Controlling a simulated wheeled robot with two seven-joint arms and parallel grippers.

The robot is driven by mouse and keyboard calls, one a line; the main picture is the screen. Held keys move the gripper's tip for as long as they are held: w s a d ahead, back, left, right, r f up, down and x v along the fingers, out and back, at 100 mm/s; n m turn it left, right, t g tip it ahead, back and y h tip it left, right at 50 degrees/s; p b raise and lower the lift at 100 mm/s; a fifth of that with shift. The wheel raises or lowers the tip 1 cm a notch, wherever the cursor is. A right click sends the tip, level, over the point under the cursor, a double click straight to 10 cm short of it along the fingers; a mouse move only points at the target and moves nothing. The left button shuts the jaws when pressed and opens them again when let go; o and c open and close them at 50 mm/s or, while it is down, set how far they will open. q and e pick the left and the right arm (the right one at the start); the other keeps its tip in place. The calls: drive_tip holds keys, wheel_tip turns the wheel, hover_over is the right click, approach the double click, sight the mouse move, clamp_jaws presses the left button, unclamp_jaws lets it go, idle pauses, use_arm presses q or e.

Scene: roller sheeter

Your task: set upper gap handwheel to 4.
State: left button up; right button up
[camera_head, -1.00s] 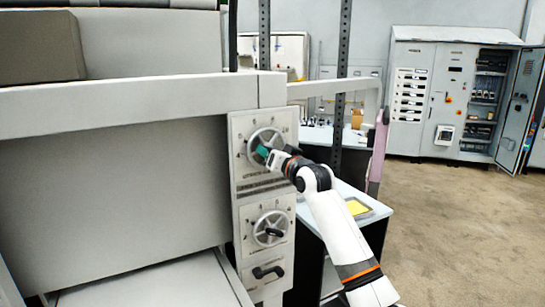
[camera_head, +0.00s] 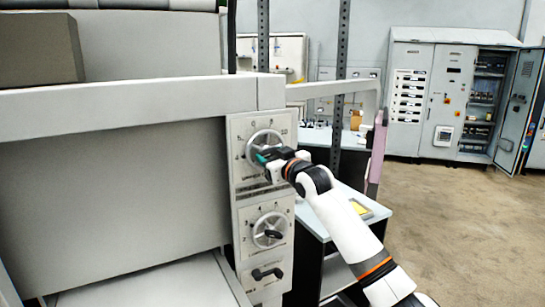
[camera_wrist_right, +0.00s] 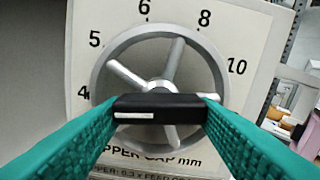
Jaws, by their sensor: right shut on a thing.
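The upper gap handwheel (camera_head: 264,133) is a grey spoked wheel on a light dial plate on the machine's front. It fills the middle of the right wrist view (camera_wrist_right: 174,62), where 4, 5, 6, 8 and 10 show around it above the partly covered "UPPER GAP mm" label. My right gripper (camera_head: 261,158) is at the lower part of this wheel. Its green fingers are shut on the wheel's black handle (camera_wrist_right: 160,103), which has a white mark on its left half. The handle hides part of the hub and lower spokes. My left gripper is out of view.
A second handwheel (camera_head: 267,229) with a similar dial sits directly below, and a black handle (camera_head: 267,273) is under that. A table with a yellow item (camera_head: 359,207) stands behind my right arm. Open floor (camera_head: 460,230) lies to the right, before the electrical cabinets (camera_head: 430,100).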

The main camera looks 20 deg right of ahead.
drive_tip(key=shift+f, duration=0.25)
drive_tip(key=o, duration=1)
drive_tip(key=shift+r, duration=0.15)
drive_tip(key=shift+s+d+b, duration=0.4)
drive_tip(key=shift+s+b, duration=0.4)
drive_tip(key=shift+s, duration=1.15)
drive_tip(key=shift+s+d+b, duration=0.35)
drive_tip(key=shift+s+b, duration=0.5)
drive_tip(key=shift+s, duration=1.15)
drive_tip(key=shift+s+d+b, duration=0.4)
drive_tip(key=shift+s+b, duration=0.4)
drive_tip(key=shift+s, duration=1.15)
